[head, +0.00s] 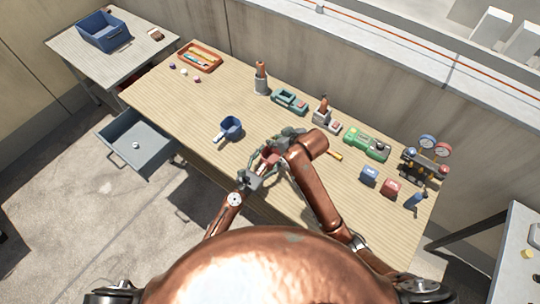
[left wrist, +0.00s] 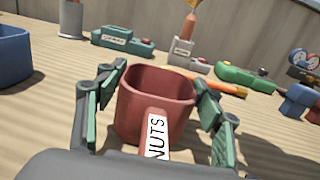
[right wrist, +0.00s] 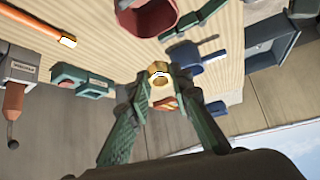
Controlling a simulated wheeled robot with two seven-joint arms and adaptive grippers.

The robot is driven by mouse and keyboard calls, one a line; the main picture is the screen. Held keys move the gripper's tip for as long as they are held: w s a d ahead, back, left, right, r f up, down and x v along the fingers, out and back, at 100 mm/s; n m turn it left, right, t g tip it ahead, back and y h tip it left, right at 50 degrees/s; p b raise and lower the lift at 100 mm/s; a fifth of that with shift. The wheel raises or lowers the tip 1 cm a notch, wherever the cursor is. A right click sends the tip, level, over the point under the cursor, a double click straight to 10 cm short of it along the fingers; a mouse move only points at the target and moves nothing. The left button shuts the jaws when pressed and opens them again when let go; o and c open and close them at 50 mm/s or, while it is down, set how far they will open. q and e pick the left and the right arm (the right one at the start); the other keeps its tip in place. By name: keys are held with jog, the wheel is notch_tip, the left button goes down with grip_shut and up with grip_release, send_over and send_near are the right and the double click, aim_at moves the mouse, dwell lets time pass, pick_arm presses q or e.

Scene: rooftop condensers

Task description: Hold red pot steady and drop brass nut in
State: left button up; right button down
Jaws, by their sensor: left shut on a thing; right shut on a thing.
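The red pot (left wrist: 155,100) stands upright in the left wrist view, its handle labelled NUTS pointing toward my left gripper (left wrist: 160,90). The fingers press on both sides of the pot. In the head view the pot (head: 268,157) is partly hidden by my arms. My right gripper (right wrist: 158,85) is shut on the brass nut (right wrist: 158,71), held at the fingertips. The red pot (right wrist: 150,16) shows at the top of the right wrist view, apart from the nut. The nut is hidden in the head view.
A blue pot (head: 231,126) stands left of the red pot. An orange-handled tool (left wrist: 215,85) lies behind it. A green device (head: 366,144), blue block (head: 369,175) and red block (head: 390,187) stand at the right. An open drawer (head: 137,145) juts out at the left.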

jog(key=shift+f, duration=2.2)
jog(key=c, duration=1.7)
grip_release()
jog(key=shift+o, duration=0.2)
jog(key=v, duration=1.2)
pick_arm(q)
jog(key=o, duration=1.2)
